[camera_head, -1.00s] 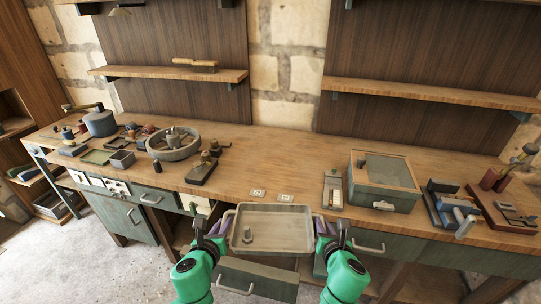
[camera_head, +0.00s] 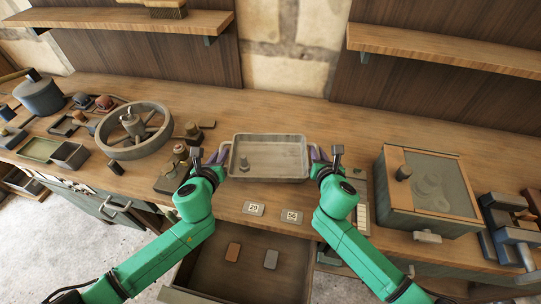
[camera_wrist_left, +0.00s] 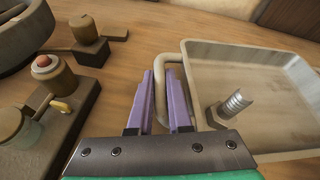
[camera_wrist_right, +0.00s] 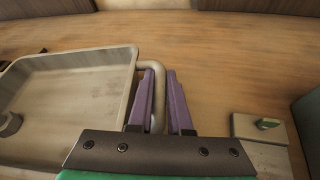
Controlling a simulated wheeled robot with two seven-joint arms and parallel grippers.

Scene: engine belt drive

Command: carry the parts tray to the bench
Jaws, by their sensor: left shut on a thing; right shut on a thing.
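The parts tray (camera_head: 275,158) is a shallow grey metal tray over the wooden bench (camera_head: 300,108), with a threaded bolt (camera_head: 244,163) standing in its left part. My left gripper (camera_head: 219,157) is shut on the tray's left handle; its purple fingers straddle the handle bar (camera_wrist_left: 161,85) in the left wrist view. My right gripper (camera_head: 320,157) is shut on the right handle, and the handle bar (camera_wrist_right: 158,90) shows between its fingers in the right wrist view. The tray looks level. I cannot tell whether its underside touches the bench top.
A spoked wheel (camera_head: 134,130) and small parts stand left of the tray. A lidded box (camera_head: 425,190) stands to the right, with a blue vise (camera_head: 510,230) beyond it. Two number tags (camera_head: 291,216) lie near the front edge. An open drawer (camera_head: 245,275) juts out below. Bench behind the tray is clear.

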